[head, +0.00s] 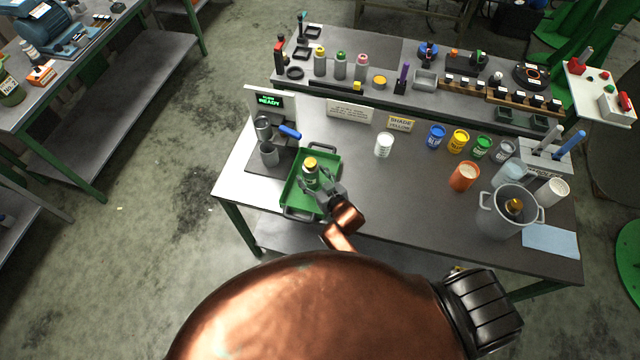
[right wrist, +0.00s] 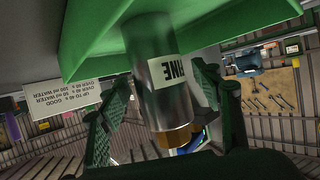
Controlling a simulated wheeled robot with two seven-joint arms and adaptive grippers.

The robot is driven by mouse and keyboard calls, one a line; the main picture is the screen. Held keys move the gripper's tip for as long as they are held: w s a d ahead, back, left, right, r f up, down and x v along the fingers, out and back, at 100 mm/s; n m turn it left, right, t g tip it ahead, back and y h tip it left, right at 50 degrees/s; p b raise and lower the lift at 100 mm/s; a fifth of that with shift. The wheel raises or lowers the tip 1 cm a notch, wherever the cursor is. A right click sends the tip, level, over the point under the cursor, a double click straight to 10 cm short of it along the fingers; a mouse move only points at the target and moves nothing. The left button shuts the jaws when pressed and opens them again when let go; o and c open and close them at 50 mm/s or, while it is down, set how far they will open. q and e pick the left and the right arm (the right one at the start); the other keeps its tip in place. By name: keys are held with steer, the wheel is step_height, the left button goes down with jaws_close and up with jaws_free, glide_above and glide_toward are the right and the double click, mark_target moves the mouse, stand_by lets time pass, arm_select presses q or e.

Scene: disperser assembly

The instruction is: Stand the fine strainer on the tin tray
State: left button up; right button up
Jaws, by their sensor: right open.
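The fine strainer (head: 310,167) is a small silver cylinder with a yellow-gold end. It stands in the green tin tray (head: 298,208), near the tray's middle. My right gripper (head: 323,188) reaches in from the front right, low beside the strainer. In the right wrist view its fingers (right wrist: 165,95) stand apart on either side of the strainer. The left gripper is out of view.
A display stand (head: 268,102) with metal cups and a blue handle is left of the tray. A white cup (head: 384,145), coloured paint tins (head: 458,141) and a large grey pot (head: 500,222) stand to the right. The bench between tray and pot is mostly clear.

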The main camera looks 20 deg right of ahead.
steer(key=v, duration=1)
steer(key=shift+s, duration=0.3)
steer(key=shift+r, duration=0.1)
